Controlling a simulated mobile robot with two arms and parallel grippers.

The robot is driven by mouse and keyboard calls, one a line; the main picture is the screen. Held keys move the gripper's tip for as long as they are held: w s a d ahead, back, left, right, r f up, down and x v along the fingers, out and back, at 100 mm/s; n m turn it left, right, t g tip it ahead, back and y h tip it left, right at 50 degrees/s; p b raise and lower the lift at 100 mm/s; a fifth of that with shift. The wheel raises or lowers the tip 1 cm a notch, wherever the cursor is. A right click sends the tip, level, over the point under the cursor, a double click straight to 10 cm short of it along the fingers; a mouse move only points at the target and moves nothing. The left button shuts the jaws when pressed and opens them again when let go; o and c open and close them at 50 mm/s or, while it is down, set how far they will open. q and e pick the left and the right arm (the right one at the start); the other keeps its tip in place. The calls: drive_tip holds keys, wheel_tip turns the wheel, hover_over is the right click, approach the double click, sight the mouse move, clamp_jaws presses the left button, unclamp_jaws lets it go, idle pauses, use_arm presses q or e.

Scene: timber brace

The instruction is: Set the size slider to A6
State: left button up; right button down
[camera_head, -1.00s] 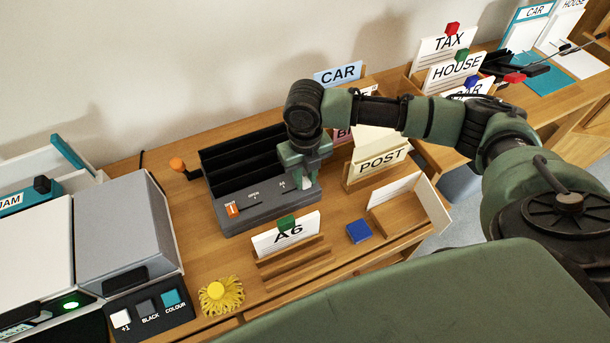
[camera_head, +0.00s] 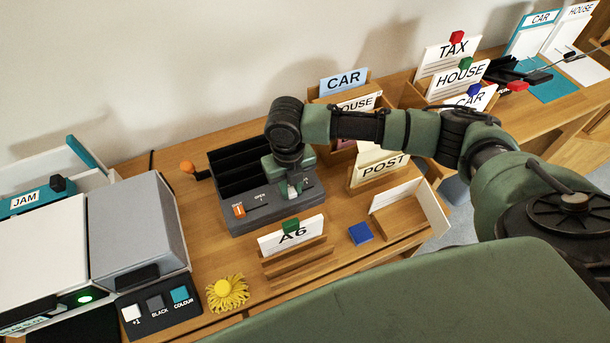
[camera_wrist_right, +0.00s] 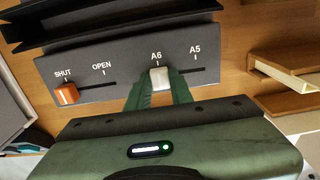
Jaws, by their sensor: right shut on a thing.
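The grey sorter machine (camera_head: 270,205) stands on the wooden desk with black slots at its back. In the right wrist view its panel (camera_wrist_right: 120,78) has a size slot marked A6 and A5. The white size slider knob (camera_wrist_right: 159,78) sits in that slot under the A6 mark, left of A5. My right gripper (camera_head: 294,186) is shut on this knob, one green finger on each side. An orange slider (camera_wrist_right: 66,94) stands at SHUT, left of OPEN. My left gripper is not in view.
An A6 card holder (camera_head: 295,245) stands in front of the machine, and a POST holder (camera_head: 380,172) at its right. An orange-knobbed crank (camera_head: 188,167) sticks out left. A copier (camera_head: 135,225), yellow sponge-like thing (camera_head: 226,290) and blue block (camera_head: 360,233) are nearby.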

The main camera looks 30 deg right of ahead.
drive_tip(key=shift+a, duration=0.25)
drive_tip(key=c, duration=1.2)
unclamp_jaws()
drive_tip(key=shift+a, duration=0.1)
drive_tip(key=shift+c, duration=0.2)
drive_tip(key=shift+w+r, duration=0.1)
drive_tip(key=shift+r, duration=0.45)
wheel_tip(320, 180, up, 7)
drive_tip(key=shift+f+b, duration=0.1)
drive_tip(key=shift+b, duration=0.25)
